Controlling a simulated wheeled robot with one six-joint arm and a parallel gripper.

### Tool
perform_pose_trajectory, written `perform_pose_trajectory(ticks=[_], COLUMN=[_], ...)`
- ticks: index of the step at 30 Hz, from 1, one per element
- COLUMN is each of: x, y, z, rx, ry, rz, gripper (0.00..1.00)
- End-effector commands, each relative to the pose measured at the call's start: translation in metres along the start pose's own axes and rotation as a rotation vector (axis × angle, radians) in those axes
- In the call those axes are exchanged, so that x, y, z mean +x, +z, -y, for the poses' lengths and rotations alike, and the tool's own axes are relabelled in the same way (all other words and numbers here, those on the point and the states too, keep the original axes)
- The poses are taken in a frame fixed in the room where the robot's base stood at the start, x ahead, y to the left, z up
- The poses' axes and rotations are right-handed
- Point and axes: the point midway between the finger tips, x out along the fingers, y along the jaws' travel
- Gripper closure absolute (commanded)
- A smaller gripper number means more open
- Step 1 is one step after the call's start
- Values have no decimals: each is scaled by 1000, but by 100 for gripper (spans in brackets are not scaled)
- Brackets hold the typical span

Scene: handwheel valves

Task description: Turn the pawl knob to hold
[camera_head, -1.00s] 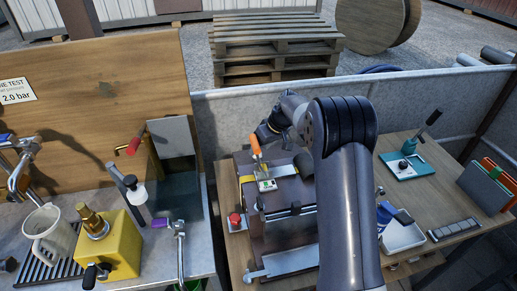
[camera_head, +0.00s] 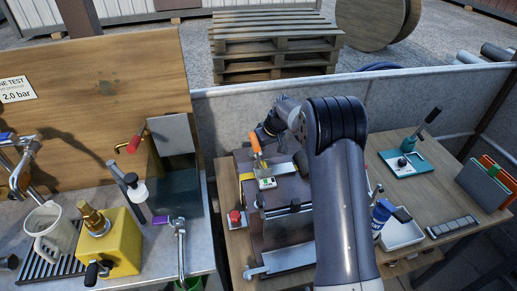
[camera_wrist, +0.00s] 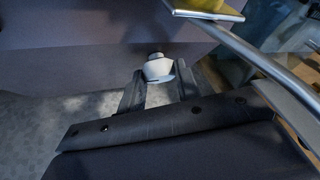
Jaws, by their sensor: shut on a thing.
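In the wrist view a pale grey-white knob (camera_wrist: 159,68) with a darker cap stands between the two dark fingers of my gripper (camera_wrist: 160,86). The fingers are shut on it, one on each side. In the head view my gripper (camera_head: 266,132) is at the far side of the dark machine on the right bench, beside its orange-handled lever (camera_head: 257,146). The knob is hidden there behind the gripper and lever. A small green-and-white label (camera_head: 267,183) sits at the lever's foot. I cannot read the knob's setting.
A metal rod (camera_wrist: 245,50) and a yellow part (camera_wrist: 208,5) lie close to the gripper in the wrist view. A red button (camera_head: 235,217) is at the machine's left. A teal-based press (camera_head: 406,163) and a white tray (camera_head: 402,236) stand to the right.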

Motion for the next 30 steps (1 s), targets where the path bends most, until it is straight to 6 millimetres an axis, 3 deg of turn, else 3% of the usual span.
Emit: perform_pose_trajectory(ticks=[3,14,30], x=[0,2,2], y=[0,1,-2], z=[0,-2,-7], rx=[0,-48,-371], ry=[0,-47,-361], rz=[0,-1,-2], gripper=[91,91,91])
